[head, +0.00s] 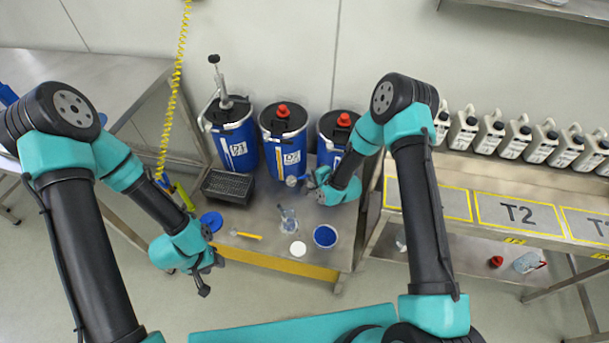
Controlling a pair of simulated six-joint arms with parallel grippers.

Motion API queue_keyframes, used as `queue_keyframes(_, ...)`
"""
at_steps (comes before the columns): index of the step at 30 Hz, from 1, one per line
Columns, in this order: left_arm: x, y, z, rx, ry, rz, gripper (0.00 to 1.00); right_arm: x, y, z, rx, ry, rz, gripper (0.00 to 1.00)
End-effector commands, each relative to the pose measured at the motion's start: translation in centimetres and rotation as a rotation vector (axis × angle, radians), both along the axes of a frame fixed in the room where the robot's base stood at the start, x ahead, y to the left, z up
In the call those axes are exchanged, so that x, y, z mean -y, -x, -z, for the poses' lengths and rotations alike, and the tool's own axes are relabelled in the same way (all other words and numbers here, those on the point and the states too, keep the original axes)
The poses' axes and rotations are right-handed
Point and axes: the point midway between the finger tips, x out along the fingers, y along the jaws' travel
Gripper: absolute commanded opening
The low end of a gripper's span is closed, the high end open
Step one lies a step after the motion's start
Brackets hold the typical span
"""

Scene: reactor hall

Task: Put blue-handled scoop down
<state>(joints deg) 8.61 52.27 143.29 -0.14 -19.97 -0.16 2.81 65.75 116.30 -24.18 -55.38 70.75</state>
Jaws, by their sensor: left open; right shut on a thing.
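My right gripper (309,183) is in front of the blue drums, above the back of the low steel bench (262,250). It is shut on the blue-handled scoop (292,181), whose pale round end shows just left of the fingers. The handle is mostly hidden by the gripper. I cannot tell whether the scoop touches the bench. My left gripper (212,274) is open and empty, in front of the bench's left front edge.
On the bench are a black tray (228,187), blue lid (211,221), yellow-handled tool (246,235), clear jug (288,220), white disc (298,249) and blue-filled tub (325,236). Several blue drums (283,143) stand behind. A T2-marked table (520,214) is at right.

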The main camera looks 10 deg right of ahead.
Motion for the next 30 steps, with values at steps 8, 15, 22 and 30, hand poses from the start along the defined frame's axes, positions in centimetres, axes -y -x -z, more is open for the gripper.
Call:
queue_keyframes(8, 0.0, 0.0, 0.0, 0.0, 0.0, 0.0, 0.43, 4.8, 1.9, -0.8, 0.0, 0.001, 0.37, 0.0)
queue_keyframes(15, 0.0, 0.0, 0.0, 0.0, 0.0, 0.0, 0.43, 7.5, 3.8, -1.4, 0.0, 0.0, 0.563, 0.0)
queue_keyframes(22, 0.0, 0.0, 0.0, 0.0, 0.0, 0.0, 0.43, 7.8, 3.9, -1.5, 0.0, -0.001, 0.581, 0.0)
queue_keyframes(30, 0.0, 0.0, 0.0, 0.0, 0.0, 0.0, 0.43, 7.7, 3.9, -1.4, 0.0, 0.0, 0.579, 0.0)
